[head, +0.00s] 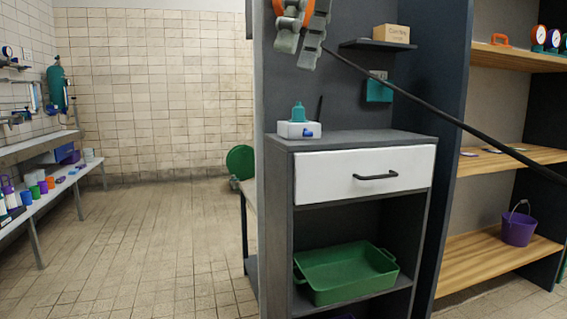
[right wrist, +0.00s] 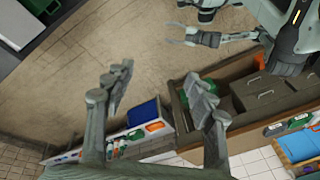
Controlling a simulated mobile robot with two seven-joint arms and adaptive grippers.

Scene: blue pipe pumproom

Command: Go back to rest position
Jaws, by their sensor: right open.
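My right gripper (head: 298,47) hangs at the top centre of the head view, in front of the dark cabinet panel, with its fingers pointing down. In the right wrist view its two fingers (right wrist: 158,76) stand well apart with nothing between them. Another gripper, which looks like my left one (right wrist: 174,34), shows at the top of the right wrist view, with its fingers apart and empty. My left gripper is not in the head view.
A cabinet with a white drawer (head: 365,174) stands ahead, a green tray (head: 345,285) on its lower shelf. A white box (head: 298,130) sits on top. Wooden shelves with a purple bucket (head: 518,228) stand right. Floor at left is clear. A thin dark bar (head: 440,117) crosses the view.

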